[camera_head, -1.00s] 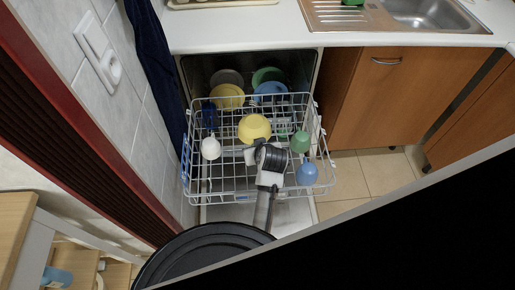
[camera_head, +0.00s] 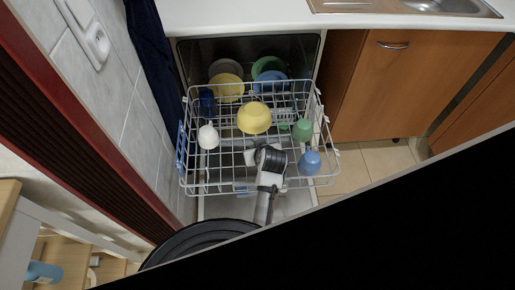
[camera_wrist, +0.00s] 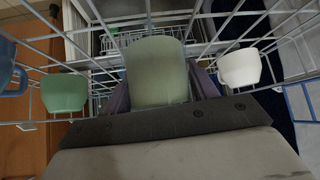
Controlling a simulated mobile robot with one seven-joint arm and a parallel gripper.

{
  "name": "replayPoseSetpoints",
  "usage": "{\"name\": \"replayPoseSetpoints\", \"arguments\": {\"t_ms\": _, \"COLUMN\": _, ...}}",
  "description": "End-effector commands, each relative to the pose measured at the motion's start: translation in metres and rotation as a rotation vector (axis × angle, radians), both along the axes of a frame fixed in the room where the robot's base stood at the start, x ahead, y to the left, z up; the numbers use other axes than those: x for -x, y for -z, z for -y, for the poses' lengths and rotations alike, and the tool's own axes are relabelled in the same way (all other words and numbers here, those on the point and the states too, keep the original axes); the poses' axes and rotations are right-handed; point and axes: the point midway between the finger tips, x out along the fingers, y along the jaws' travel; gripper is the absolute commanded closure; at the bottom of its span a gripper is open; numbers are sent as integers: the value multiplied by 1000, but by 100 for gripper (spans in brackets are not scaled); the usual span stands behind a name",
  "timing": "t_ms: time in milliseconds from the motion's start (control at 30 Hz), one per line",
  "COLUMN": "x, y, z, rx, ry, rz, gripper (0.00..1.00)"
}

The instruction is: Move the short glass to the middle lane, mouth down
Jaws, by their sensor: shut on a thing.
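My gripper (camera_head: 270,160) is over the front middle of the wire rack (camera_head: 214,189). In the wrist view its two fingers lie on either side of a pale green, see-through short glass (camera_wrist: 156,72), and it is shut on it. The rack wires show around and beyond the glass. In the head view my gripper hides most or all of the glass. I cannot tell which way its mouth points, or whether it touches the rack. A yellow bowl (camera_head: 254,117) sits just behind my gripper in the middle of the rack.
A white cup (camera_head: 208,137) stands at the rack's left; a green cup (camera_head: 303,130) and blue cup (camera_head: 309,162) line its right. A dark blue glass (camera_head: 207,101) and several bowls and plates are at the back. Cabinets (camera_head: 368,90) flank the right side.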

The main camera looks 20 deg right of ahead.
Motion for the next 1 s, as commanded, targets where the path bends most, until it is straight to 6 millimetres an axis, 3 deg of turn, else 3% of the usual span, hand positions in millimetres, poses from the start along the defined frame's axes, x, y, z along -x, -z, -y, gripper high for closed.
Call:
{"name": "replayPoseSetpoints", "arguments": {"t_ms": 433, "x": 0, "y": 7, "z": 0, "rx": 0, "ry": 0, "rz": 1, "gripper": 71}}
{"name": "replayPoseSetpoints", "arguments": {"t_ms": 467, "x": 0, "y": 7, "z": 0, "rx": 0, "ry": 0, "rz": 1, "gripper": 38}}
{"name": "replayPoseSetpoints", "arguments": {"t_ms": 633, "x": 0, "y": 7, "z": 0, "rx": 0, "ry": 0, "rz": 0, "gripper": 17}}
{"name": "replayPoseSetpoints", "arguments": {"t_ms": 1000, "x": 4, "y": 3, "z": 0, "rx": 0, "ry": 0, "rz": 1, "gripper": 17}}
